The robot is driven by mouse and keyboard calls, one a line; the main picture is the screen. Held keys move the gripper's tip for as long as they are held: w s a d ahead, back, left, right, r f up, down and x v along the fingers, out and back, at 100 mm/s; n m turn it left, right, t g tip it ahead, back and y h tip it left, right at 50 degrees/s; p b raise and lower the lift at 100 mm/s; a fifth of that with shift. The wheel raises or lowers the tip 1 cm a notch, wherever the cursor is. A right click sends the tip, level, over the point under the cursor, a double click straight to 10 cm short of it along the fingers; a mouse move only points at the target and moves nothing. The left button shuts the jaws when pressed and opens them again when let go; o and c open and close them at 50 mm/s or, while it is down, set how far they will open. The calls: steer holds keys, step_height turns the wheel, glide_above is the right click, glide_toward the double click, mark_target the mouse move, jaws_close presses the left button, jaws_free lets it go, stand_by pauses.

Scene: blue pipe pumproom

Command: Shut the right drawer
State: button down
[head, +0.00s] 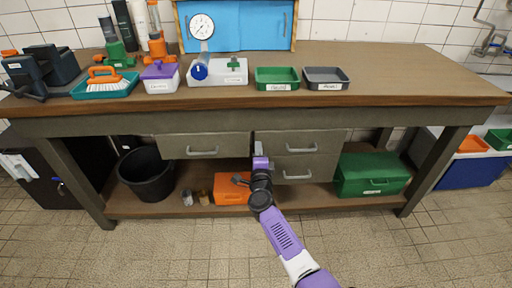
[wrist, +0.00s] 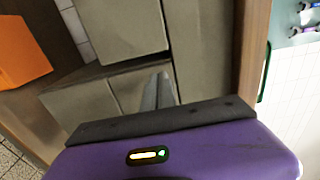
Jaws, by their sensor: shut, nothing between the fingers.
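The right drawer (head: 312,138) is a grey front with a bar handle, under the bench apron. I cannot tell whether it stands out. A lower drawer (head: 318,166) with its own handle is below it. The left drawer (head: 203,144) is beside it; in the wrist view the left drawer (wrist: 120,25) appears at the top. My gripper (head: 260,160) is shut and empty, in front of the left end of the right-hand drawers and hiding part of them. In the wrist view its fingertips (wrist: 158,90) point at the grey fronts; contact cannot be told.
The bench top (head: 380,70) holds trays, a gauge and tools. Underneath are a black bucket (head: 146,173), an orange case (head: 228,190) and a green box (head: 370,172). A blue crate (head: 465,170) is at the right. The tiled floor in front is clear.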

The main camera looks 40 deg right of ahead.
steer(key=p+v, duration=0.3)
steer(key=v, duration=0.7)
steer(key=shift+a, duration=0.2)
steer(key=s+a+r+n+t+y+p, duration=0.1)
steer(key=s+a+r+n+t+y, duration=0.35)
steer(key=r+n, duration=0.45)
steer(key=s+a+r+n+g+y+p, duration=0.1)
steer(key=s+a+r+n+p, duration=0.1)
steer(key=s, duration=1.1)
steer(key=s+a+r+n+g+y+p, duration=0.2)
steer(key=s+a+r+n, duration=0.3)
steer(key=s, duration=0.8)
steer(key=s+a+r+n+g+y+p, duration=0.1)
steer(key=s+a+n, duration=0.5)
steer(key=s, duration=0.7)
steer(key=shift+s+r+n+g+y+p, duration=0.3)
steer(key=shift+r+n+y+p, duration=0.45)
steer(key=shift+r+n+p, duration=0.6)
steer(key=shift+r, duration=0.2)
